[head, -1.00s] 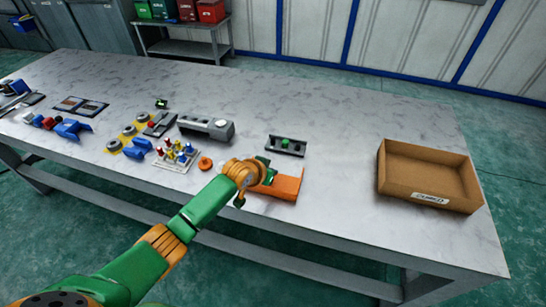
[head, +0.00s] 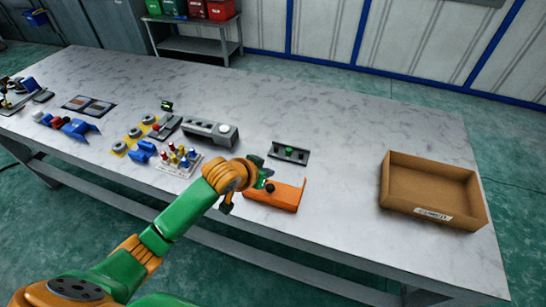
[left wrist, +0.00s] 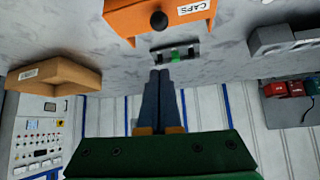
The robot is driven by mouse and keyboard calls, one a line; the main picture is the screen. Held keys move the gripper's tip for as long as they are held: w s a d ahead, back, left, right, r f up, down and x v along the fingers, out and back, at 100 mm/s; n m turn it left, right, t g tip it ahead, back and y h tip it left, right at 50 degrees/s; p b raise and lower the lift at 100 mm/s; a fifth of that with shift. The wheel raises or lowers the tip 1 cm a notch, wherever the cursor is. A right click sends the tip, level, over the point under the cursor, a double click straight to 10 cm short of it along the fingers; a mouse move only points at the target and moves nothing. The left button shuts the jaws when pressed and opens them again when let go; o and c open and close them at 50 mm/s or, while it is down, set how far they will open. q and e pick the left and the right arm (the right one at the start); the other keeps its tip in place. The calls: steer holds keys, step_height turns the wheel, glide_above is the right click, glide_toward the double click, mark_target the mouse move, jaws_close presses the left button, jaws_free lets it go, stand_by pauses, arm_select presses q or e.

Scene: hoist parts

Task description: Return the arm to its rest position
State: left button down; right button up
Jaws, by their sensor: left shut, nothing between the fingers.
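My left gripper (head: 264,178) shows in the head view above the table's front part, just left of and partly over the orange CAPS box (head: 283,195). In the left wrist view its two dark fingers (left wrist: 160,75) are together with nothing between them. The orange box (left wrist: 160,17), with a black knob and a white label, lies apart from the fingers there. The dark grey holder with a green part (head: 289,152) lies behind the box; it also shows in the left wrist view (left wrist: 188,53). My right gripper is in neither view.
An open cardboard box (head: 430,190) stands on the table's right end. A grey unit with a round knob (head: 209,132), a white tray of coloured pegs (head: 180,160) and blue holders (head: 80,128) stand to the left. The table's back right is clear.

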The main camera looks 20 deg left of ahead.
arm_select(q)
steer(key=s+a+f+g+y, duration=0.1)
steer(key=s+f+g, duration=0.25)
steer(key=s, duration=0.85)
steer(key=s+f+g+y, duration=0.15)
steer(key=s+f, duration=0.35)
steer(key=s, duration=0.7)
step_height(320, 180, down, 10)
steer(key=s+a+f+g+b, duration=0.1)
steer(key=s+a+f+g, duration=0.1)
steer(key=s+f, duration=1.2)
step_height(320, 180, down, 4)
steer(key=shift+s+a+r, duration=0.2)
steer(key=shift+r, duration=0.05)
steer(key=shift+h, duration=0.25)
